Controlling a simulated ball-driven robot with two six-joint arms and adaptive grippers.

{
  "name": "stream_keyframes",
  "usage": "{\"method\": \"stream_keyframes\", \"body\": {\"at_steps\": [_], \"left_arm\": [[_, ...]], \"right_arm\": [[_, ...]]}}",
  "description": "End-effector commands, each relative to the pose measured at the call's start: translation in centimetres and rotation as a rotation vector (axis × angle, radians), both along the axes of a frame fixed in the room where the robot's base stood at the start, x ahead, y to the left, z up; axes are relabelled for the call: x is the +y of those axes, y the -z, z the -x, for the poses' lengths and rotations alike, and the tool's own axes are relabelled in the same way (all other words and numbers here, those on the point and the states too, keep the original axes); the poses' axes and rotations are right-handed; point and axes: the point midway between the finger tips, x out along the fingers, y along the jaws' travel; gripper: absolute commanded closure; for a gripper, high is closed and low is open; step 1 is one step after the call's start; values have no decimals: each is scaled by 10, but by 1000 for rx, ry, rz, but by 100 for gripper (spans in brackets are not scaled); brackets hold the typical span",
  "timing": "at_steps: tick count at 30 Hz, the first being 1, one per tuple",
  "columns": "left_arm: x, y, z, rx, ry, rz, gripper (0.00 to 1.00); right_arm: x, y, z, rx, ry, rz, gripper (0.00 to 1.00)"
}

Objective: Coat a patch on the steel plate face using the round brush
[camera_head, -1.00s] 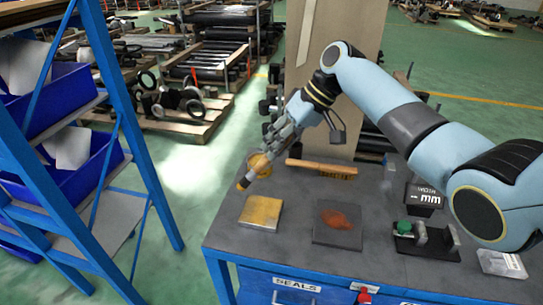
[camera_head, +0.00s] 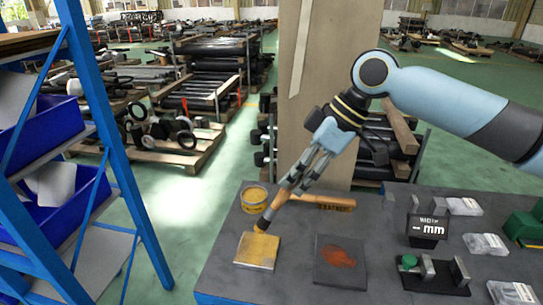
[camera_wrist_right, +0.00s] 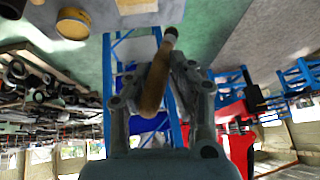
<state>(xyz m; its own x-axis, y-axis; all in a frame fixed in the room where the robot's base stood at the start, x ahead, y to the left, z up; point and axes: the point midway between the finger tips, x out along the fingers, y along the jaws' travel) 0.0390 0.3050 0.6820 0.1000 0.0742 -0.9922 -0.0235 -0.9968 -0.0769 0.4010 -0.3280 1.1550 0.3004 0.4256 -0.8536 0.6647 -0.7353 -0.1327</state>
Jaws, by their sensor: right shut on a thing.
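My right gripper (camera_head: 303,172) is shut on the round brush (camera_head: 273,207), which has a wooden handle and a dark band near its tip. The brush slants down to the left, its tip at the back edge of the yellow-topped steel plate (camera_head: 257,251); I cannot tell whether it touches. A dark plate (camera_head: 341,275) with an orange-brown patch lies to the right. An open tin of yellow stuff (camera_head: 254,198) stands behind the yellow-topped plate. In the wrist view the brush (camera_wrist_right: 157,82) sits between the fingers, with the tin (camera_wrist_right: 73,23) at top left. My left gripper is not in view.
A wooden-handled tool (camera_head: 322,201) lies behind the plates on the dark bench. A "WIDTH mm" display (camera_head: 428,228) and a black fixture with a green knob (camera_head: 435,273) stand to the right. A blue rack with bins (camera_head: 70,190) stands left, across a gap.

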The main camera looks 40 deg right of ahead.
Motion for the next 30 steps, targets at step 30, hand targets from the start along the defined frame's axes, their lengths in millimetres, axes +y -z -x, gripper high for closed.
{"method": "stream_keyframes", "body": {"at_steps": [30], "left_arm": [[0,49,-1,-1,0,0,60]], "right_arm": [[-1,54,3,-34,3,11,100]]}}
